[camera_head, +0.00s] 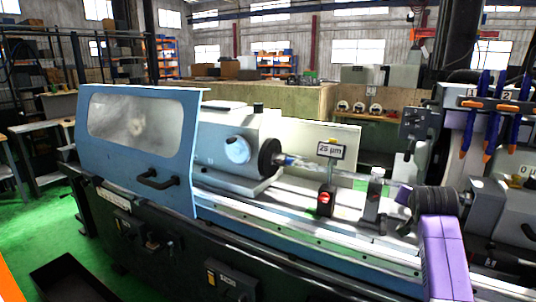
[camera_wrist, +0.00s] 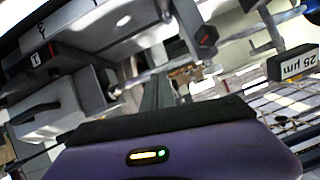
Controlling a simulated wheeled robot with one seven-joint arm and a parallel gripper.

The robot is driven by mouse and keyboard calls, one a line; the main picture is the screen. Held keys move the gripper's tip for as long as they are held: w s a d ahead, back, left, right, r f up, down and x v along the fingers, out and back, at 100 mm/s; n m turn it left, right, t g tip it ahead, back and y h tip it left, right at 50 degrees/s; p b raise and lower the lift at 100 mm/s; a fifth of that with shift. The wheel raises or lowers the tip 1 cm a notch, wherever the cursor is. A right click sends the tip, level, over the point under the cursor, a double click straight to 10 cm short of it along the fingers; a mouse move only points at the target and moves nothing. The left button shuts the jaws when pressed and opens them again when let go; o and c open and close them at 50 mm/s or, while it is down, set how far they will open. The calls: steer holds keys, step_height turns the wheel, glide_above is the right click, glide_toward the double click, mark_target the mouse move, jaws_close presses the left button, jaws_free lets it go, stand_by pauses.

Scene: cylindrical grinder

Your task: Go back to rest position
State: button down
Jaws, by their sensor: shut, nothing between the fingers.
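My gripper (camera_wrist: 155,88) shows in the wrist view as dark fingers held together beyond the purple housing, with nothing between them. In the head view my purple arm rises at the lower right, its dark wrist close to the right part of the grinder (camera_head: 140,145). The fingers cannot be made out clearly there. The grinder has a blue hood with a window, a blue workhead (camera_head: 235,150) and a long bed. A sign reading 25 µm (camera_head: 330,151) stands over the bed; it also shows in the wrist view (camera_wrist: 297,63). I cannot tell whether anything touches my gripper.
A small black stand with a red light (camera_head: 325,200) and a grey-topped support (camera_head: 374,200) stand on the bed near my wrist. Blue and orange tools (camera_head: 490,115) hang at the upper right. Green floor (camera_head: 45,225) is open at the left.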

steer(key=s+a+f+n+t+y, duration=0.1)
steer(key=s+a+f+n+t, duration=0.1)
steer(key=s+a+f, duration=0.35)
steer(key=s+a+f+n+t, duration=0.2)
steer(key=s+f, duration=0.1)
steer(key=s, duration=0.6)
steer(key=s+a+f+n+t+y, duration=0.15)
steer(key=s+a+f, duration=0.25)
steer(key=s, duration=0.4)
steer(key=s+a+y, duration=0.1)
steer(key=s+a, duration=0.2)
steer(key=s, duration=1)
steer(key=s+a+f+n+g, duration=0.1)
steer(key=s+a, duration=0.2)
steer(key=s, duration=1.1)
steer(key=s+a+n+g+y, duration=0.1)
steer(key=s+a, duration=0.3)
steer(key=s, duration=1)
steer(key=shift+s+f+y, duration=0.25)
steer(key=shift+y, duration=0.1)
